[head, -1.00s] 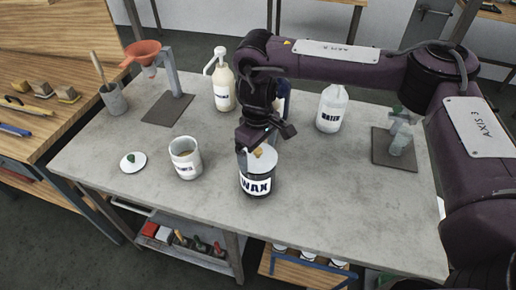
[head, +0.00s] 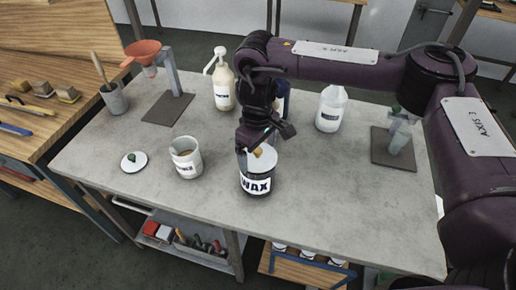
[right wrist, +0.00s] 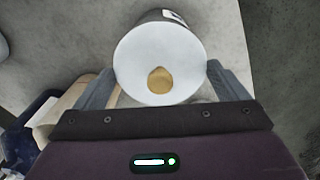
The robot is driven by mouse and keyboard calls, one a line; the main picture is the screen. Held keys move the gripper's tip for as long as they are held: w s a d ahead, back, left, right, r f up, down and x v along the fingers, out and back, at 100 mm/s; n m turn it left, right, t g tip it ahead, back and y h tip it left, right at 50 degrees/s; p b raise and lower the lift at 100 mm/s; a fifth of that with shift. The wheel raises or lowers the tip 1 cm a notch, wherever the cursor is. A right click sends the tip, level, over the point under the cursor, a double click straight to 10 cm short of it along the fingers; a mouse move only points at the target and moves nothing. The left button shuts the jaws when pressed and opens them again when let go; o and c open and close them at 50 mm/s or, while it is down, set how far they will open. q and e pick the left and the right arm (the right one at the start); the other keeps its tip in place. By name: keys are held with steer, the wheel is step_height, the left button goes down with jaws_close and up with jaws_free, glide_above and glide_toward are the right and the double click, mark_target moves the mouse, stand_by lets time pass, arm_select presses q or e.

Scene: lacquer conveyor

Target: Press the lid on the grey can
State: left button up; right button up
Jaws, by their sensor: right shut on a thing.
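The can marked WAX (head: 256,187), dark grey with a white label, stands upright at the front middle of the table. A white lid (head: 266,162) with a tan knob (head: 258,152) is at its mouth; whether it is fully seated I cannot tell. My right gripper (head: 259,158) reaches down from above. The can's side (right wrist: 160,16) shows beyond the lid. My left gripper is not in view.
An open white pot (head: 186,160) stands to the left, and a loose lid with a green knob (head: 133,161) lies farther left. A pump bottle (head: 222,90), a WATER bottle (head: 331,110) and a funnel stand (head: 170,100) are behind. The right front of the table is clear.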

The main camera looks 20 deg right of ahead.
steer(key=shift+f+p, duration=0.15)
steer(key=shift+p, duration=0.45)
stand_by(1.0)
stand_by(0.3)
steer(key=o, duration=0.7)
steer(key=shift+r+p, duration=3.55)
steer(key=shift+p, duration=0.65)
steer(key=shift+f, duration=0.1)
steer(key=shift+c, duration=0.4)
jaws_close()
